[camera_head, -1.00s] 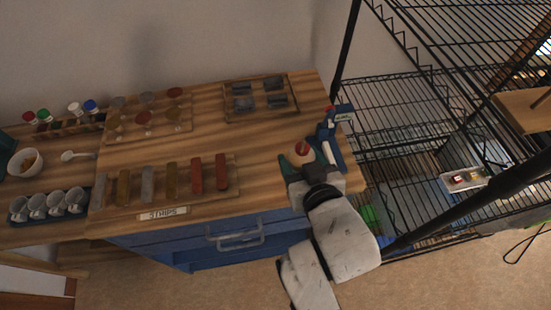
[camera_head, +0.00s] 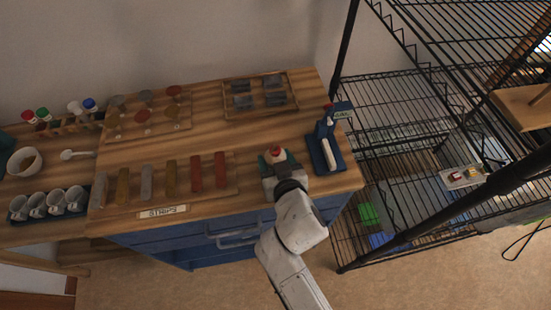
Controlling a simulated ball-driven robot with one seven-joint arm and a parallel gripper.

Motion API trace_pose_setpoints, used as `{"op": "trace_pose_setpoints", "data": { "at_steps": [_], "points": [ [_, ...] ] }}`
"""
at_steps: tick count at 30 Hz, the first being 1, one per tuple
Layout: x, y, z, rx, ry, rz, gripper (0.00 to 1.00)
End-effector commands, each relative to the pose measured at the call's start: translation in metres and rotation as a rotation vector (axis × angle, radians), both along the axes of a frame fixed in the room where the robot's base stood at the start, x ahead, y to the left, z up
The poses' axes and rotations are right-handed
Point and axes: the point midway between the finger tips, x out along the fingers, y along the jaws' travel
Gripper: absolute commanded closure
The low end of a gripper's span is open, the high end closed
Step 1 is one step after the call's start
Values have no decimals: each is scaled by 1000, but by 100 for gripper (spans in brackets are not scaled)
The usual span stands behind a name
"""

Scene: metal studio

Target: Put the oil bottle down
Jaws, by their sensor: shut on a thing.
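My gripper (camera_head: 277,172) is over the right part of the wooden worktop, left of a blue tray. It is shut on the oil bottle (camera_head: 278,155), of which a pale top with a red tip shows between the jaws. The bottle's lower part is hidden by my gripper and wrist, so I cannot tell whether its base touches the worktop. Something green shows beside the bottle's left side.
The blue tray (camera_head: 340,162) holds a dark upright item with a red top and a white piece. Left are coloured strips (camera_head: 196,173); behind is a wooden tray (camera_head: 288,78) of grey pieces. A wire rack (camera_head: 400,125) stands right. Bare wood lies behind my gripper.

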Motion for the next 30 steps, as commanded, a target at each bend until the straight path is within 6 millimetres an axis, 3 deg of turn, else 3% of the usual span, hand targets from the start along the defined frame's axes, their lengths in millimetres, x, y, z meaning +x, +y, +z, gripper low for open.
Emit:
{"op": "trace_pose_setpoints", "data": {
  "at_steps": [8,9,16,26,30],
  "points": [
    [0,0,-4,0,-1,0,73],
    [0,0,-2,0,0,0,37],
    [0,0,-2,0,0,0,15],
    [0,0,2,0,-1,0,15],
    [-14,-5,6,2,0,0,15]
  ]
}}
